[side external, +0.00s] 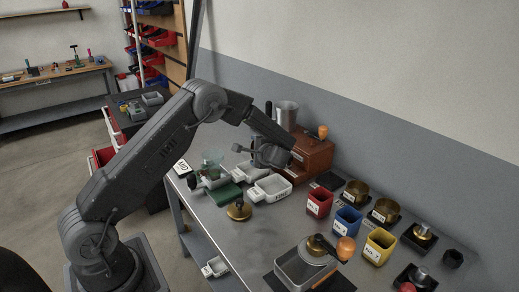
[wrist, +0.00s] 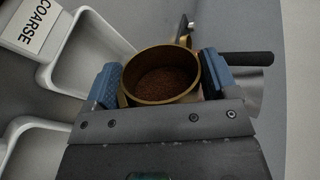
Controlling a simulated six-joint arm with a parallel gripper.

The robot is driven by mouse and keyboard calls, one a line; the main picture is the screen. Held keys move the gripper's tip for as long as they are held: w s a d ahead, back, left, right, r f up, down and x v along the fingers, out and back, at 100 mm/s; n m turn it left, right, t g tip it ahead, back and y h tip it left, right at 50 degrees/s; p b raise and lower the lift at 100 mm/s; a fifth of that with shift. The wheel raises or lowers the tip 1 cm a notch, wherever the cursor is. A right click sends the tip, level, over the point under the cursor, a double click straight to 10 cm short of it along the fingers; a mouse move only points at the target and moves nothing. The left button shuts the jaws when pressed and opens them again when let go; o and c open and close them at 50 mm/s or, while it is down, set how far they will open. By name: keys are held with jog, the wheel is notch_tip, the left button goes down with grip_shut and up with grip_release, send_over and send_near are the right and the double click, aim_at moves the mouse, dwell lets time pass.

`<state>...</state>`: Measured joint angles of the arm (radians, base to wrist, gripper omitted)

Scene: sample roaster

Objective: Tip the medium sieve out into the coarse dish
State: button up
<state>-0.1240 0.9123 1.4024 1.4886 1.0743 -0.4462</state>
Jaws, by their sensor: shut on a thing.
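My gripper (side external: 268,152) is above the white dishes at the back left of the bench in the side view. In the wrist view its blue-padded fingers (wrist: 160,82) are shut on a round brass sieve (wrist: 127,97), which holds brown grounds. I cannot read a size mark on this sieve, and the gripper hides it in the side view. The sieve looks upright, with the grounds level inside. The white coarse dish (wrist: 62,55), with a COARSE label, lies to the upper left of the sieve in the wrist view. The sieve is beside it, not over it.
A second white dish (wrist: 22,130) is at the left in the wrist view. A brown wooden machine (side external: 313,150) and a metal cup (side external: 287,112) stand close behind my gripper. Two brass sieves (side external: 357,187) and red, blue and yellow cups (side external: 319,203) stand to the right.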

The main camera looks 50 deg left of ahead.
jog(key=shift+s+a+f+n+t, duration=0.1)
jog(key=shift+s+f+n+t, duration=0.1)
jog(key=shift+s+n+t, duration=0.25)
jog(key=shift+s+a+f+n+t, duration=0.15)
jog(key=shift+n+t, duration=0.1)
jog(key=shift+n, duration=0.4)
jog(key=n+t, duration=0.1)
jog(key=s+n+t+h, duration=0.1)
jog(key=n, duration=0.1)
jog(key=shift+s+a+f, duration=0.1)
jog(key=shift+s, duration=0.05)
dwell(0.7)
notch_tip(320, 180, up, 3)
dwell(0.4)
dwell(0.3)
